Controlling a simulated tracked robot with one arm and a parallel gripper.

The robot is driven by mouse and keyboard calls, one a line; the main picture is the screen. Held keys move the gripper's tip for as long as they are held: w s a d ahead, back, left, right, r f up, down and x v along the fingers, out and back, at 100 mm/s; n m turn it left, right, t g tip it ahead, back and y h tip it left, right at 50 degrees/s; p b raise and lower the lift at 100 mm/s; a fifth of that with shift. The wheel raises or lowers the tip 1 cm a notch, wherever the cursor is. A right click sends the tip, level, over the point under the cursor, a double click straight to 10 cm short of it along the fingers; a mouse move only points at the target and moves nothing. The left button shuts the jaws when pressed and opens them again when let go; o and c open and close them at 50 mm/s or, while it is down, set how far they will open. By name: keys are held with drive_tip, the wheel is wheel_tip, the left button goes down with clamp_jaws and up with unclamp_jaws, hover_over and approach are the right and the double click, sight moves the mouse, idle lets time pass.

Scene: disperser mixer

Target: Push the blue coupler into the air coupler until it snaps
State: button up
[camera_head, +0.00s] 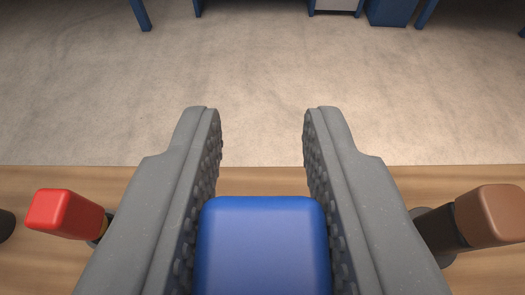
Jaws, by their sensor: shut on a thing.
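My gripper (262,135) reaches forward over a wooden surface, its two grey studded fingers on either side of a blue block-shaped part (264,245), which I take to be the blue coupler. The fingers are shut on its left and right sides, and their tips extend beyond it. Only the rounded blue top end of it shows at the bottom of the view. Its lower part is hidden. I cannot make out the air coupler, nor whether the blue coupler touches it.
A red-capped part (66,213) stands on the wooden surface (262,180) at the left, and a brown-capped part (490,215) at the right. A dark object (6,224) shows at the left edge. Past the wood's far edge lies open floor (262,75), with blue furniture (392,10) at the back.

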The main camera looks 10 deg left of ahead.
drive_tip(key=shift+f+b, duration=0.55)
drive_tip(key=shift+f, duration=0.8)
drive_tip(key=shift+p, duration=0.9)
idle(0.8)
drive_tip(key=shift+f+b, duration=0.95)
drive_tip(key=shift+f, duration=1.1)
drive_tip(key=o, duration=1.1)
drive_tip(key=shift+s, duration=0.15)
drive_tip(key=v, duration=1.3)
drive_tip(key=shift+s+r+p, duration=0.15)
drive_tip(key=shift+s+p, duration=0.1)
drive_tip(key=shift+p, duration=0.2)
